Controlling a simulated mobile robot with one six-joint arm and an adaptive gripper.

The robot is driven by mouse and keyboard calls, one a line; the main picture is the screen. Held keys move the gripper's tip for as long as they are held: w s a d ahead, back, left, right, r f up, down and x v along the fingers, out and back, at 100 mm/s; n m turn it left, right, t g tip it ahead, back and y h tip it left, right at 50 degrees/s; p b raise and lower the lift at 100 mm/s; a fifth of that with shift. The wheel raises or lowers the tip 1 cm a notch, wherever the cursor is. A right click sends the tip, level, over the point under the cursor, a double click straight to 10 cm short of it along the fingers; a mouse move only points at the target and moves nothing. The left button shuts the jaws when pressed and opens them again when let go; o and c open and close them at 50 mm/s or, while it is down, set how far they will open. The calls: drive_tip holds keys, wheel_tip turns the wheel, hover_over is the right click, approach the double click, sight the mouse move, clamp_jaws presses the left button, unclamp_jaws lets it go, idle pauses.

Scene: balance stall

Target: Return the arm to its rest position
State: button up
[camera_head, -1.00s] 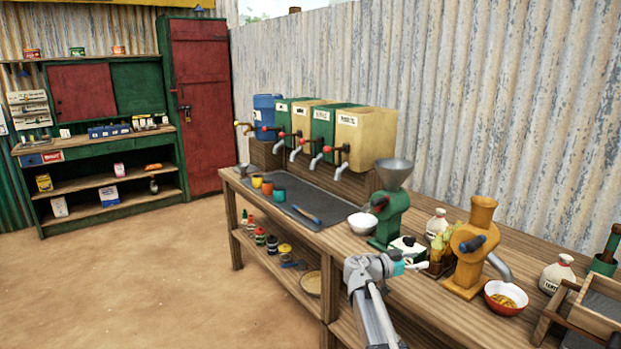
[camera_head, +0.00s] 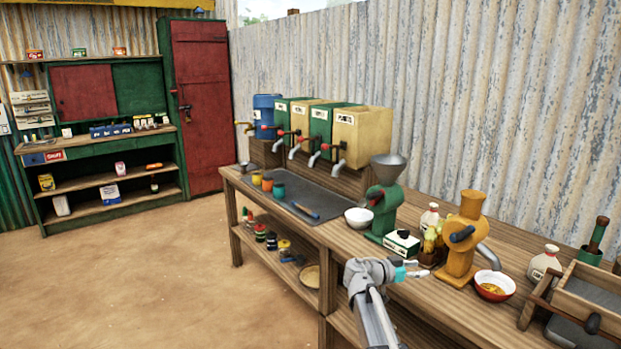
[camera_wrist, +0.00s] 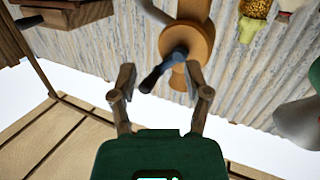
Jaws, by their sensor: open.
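My gripper (camera_head: 418,270) is open and empty, with its two fingers spread apart in the wrist view (camera_wrist: 160,82). In the head view my grey arm reaches up from the bottom, and the gripper is at the front side of the long wooden counter (camera_head: 455,308). The orange hand grinder (camera_head: 467,240) with its dark handle stands just beyond the gripper. In the wrist view this grinder (camera_wrist: 190,45) appears upside down beyond the fingers, with its handle showing between them. My gripper appears apart from it.
A wooden drawer box (camera_head: 580,300) is at the right. Taps and dispensers (camera_head: 335,130) line the back. Floor (camera_head: 150,280) at the left is clear.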

drive_tip(key=s+a+f+n+g+y, duration=0.2)
drive_tip(key=s+a+f+n+y, duration=0.1)
drive_tip(key=s+f+n+y, duration=0.35)
drive_tip(key=s+a+f+n+g+y, duration=0.1)
drive_tip(key=s+a+f+n+y, duration=0.3)
drive_tip(key=s+f, duration=0.45)
drive_tip(key=s+a+f+n+g+y, duration=0.1)
drive_tip(key=s+a+f+n+y, duration=0.1)
drive_tip(key=s+a+n+y, duration=0.3)
wheel_tip(320, 180, up, 16)
drive_tip(key=s+a+m+p, duration=0.1)
drive_tip(key=p, duration=1.4)
drive_tip(key=shift+f+y, duration=0.2)
drive_tip(key=shift+y, duration=0.25)
